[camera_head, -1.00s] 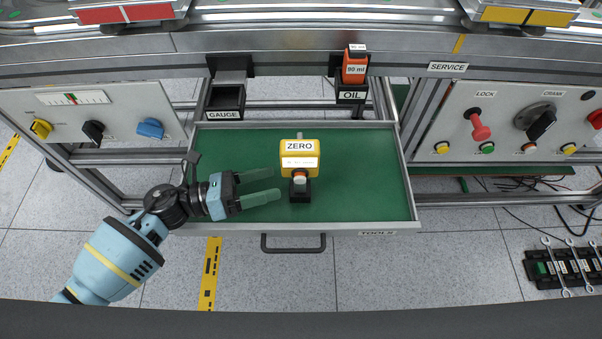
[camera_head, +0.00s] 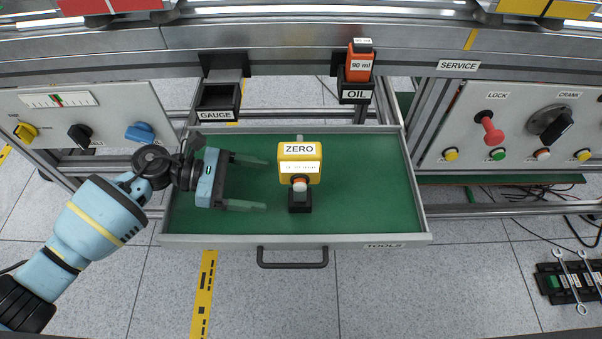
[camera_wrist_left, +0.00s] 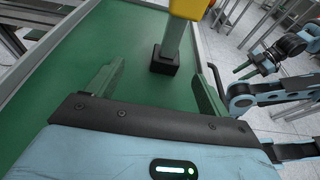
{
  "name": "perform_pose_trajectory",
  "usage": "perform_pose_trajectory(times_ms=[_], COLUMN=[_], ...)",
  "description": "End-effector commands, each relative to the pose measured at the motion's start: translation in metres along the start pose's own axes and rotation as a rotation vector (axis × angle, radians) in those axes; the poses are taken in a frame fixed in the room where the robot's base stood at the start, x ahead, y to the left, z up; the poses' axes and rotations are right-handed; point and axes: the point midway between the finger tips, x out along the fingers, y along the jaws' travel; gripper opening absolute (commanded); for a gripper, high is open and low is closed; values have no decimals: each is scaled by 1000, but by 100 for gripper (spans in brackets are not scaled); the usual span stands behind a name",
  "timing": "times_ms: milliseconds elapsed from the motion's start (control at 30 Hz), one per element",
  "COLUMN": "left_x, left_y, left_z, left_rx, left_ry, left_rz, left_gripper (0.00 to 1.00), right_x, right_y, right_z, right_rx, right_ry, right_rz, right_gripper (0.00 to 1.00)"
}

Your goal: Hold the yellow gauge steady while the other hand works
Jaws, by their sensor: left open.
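The yellow gauge (camera_head: 299,174), labelled ZERO, stands upright on a black base (camera_head: 300,203) in the green-lined drawer. My left gripper (camera_head: 265,184) is open and empty over the drawer, to the left of the gauge. Its fingers point toward the gauge, apart from it. In the left wrist view, the gauge's yellow lower part (camera_wrist_left: 188,8) is cut off by the top edge, and its black base (camera_wrist_left: 165,60) shows beyond the open fingers. Another blue arm's gripper (camera_wrist_left: 243,72), apparently my right, shows at the right of that view; its jaw state is unclear.
The open drawer has a front rim (camera_head: 220,241) and handle (camera_head: 292,262). Behind it are an empty GAUGE holder (camera_head: 219,100) and an orange OIL bottle (camera_head: 360,66) in its holder. Control panels flank the drawer. Wrenches (camera_head: 570,282) lie at lower right. The drawer's right side is clear.

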Motion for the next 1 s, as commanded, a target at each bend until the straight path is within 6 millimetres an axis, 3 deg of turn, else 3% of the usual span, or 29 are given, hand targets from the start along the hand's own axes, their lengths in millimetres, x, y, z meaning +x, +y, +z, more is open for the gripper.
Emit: perform_pose_trajectory(times_ms=[600,1000], left_x=[75,85], left_y=[-1,0], left_z=[-1,0], left_rx=[0,-1], left_ry=[-1,-1], left_rz=[-2,-1], left_gripper=[80,80], right_x=[5,7], right_y=[-1,3], right_z=[12,13], right_rx=[2,1], right_ry=[-18,-20], right_rz=[-3,3], right_gripper=[36,36])
